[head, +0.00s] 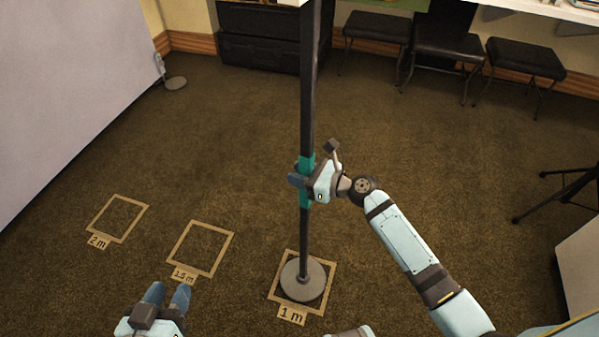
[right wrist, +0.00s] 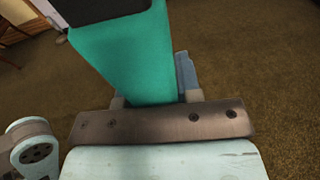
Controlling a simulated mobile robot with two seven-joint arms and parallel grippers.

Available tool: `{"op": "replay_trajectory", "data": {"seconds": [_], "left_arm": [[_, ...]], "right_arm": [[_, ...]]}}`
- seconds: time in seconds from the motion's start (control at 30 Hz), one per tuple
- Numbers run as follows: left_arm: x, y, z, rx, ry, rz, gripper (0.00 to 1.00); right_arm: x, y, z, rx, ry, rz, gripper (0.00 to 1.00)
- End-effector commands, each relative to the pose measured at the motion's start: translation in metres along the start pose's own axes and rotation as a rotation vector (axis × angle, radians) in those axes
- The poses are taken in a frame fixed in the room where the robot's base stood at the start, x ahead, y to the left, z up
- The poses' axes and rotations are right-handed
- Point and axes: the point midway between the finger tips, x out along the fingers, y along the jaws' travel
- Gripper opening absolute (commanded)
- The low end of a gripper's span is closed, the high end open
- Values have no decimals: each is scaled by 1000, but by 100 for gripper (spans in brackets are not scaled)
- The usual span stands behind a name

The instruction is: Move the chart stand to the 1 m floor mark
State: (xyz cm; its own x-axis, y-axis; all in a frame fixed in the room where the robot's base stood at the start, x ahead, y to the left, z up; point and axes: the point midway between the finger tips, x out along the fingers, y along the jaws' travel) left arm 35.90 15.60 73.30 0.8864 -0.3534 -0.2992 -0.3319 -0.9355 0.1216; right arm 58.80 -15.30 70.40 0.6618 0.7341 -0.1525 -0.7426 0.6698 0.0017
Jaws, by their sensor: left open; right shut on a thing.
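The chart stand (head: 308,95) is a tall dark pole with a teal grip band and a round grey base (head: 303,279). It stands upright, and its base is inside the taped square of the 1 m floor mark (head: 292,315). My right gripper (head: 303,181) is shut on the teal band of the pole. The band (right wrist: 130,55) fills the space between the fingers in the right wrist view. My left gripper (head: 167,296) is open and empty, low at the left in the head view. The top of the stand is cut off by the frame.
Taped squares marked 1.5 m (head: 184,274) and 2 m (head: 98,242) lie to the left. A large pale panel (head: 60,90) stands at left. Black chairs (head: 448,50) and a dark chest (head: 258,50) line the back. Tripod legs (head: 560,190) stand at right. The middle carpet is clear.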

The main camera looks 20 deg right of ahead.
Motion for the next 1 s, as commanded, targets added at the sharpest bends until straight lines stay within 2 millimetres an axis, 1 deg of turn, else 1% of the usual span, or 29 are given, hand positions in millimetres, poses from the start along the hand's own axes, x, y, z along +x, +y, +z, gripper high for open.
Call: {"op": "replay_trajectory", "data": {"seconds": [0.77,0.8,0.87,0.9,1.0], "left_arm": [[2,-1,6,0,0,0,43],[2,-1,6,0,0,0,43],[2,-1,6,0,0,0,43],[2,-1,6,0,0,0,43],[2,-1,6,0,0,0,43]], "right_arm": [[2,0,-11,-2,-4,-1,0],[2,0,-10,-2,-4,-1,39],[2,0,-10,-2,-4,-1,52],[2,0,-11,-1,-3,-1,62],[2,0,-12,-1,-2,-1,62]]}}
